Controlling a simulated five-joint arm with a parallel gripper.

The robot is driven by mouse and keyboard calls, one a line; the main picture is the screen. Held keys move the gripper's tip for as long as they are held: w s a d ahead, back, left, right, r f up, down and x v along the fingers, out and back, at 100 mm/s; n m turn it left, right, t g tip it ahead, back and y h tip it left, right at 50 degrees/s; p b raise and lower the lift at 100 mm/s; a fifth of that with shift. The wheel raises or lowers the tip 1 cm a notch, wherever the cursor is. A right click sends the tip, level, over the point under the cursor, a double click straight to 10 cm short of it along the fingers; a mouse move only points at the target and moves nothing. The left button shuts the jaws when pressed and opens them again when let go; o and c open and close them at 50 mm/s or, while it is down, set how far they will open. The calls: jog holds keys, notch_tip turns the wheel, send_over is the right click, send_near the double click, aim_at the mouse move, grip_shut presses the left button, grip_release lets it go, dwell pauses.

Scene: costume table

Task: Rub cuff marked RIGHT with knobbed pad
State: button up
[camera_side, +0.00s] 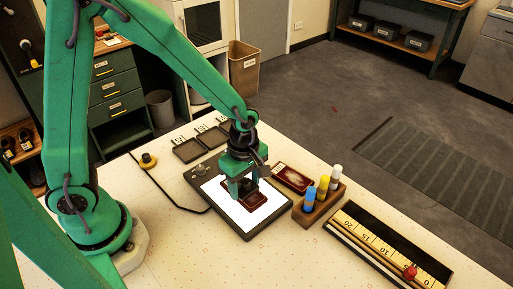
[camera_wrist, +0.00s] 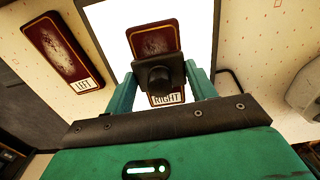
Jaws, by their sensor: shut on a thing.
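The cuff marked RIGHT (camera_wrist: 153,38) is dark red with a pale, worn patch and lies on the lit white panel (camera_side: 228,205). In the side view the cuff (camera_side: 259,201) shows partly below my gripper (camera_side: 243,190). In the wrist view my gripper (camera_wrist: 161,88) has its green fingers on both sides of the black knobbed pad (camera_wrist: 159,77), shut on it. The pad covers the middle of the cuff, just above the RIGHT label (camera_wrist: 166,98). I cannot tell whether its underside touches the cloth.
The cuff marked LEFT (camera_side: 292,178) lies on the table beside the panel. A wooden rack with blue, yellow and white bottles (camera_side: 323,187) and a long ruler tray (camera_side: 385,246) stand to the right. Several small dark trays (camera_side: 188,151) lie behind the panel. The front table is clear.

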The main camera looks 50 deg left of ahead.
aim_at(257, 201)
jog(key=shift+d, duration=2)
jog(key=shift+d+r, duration=0.15)
jog(key=shift+r, duration=0.05)
notch_tip(257, 201, up, 8)
jog(key=shift+f, duration=0.15)
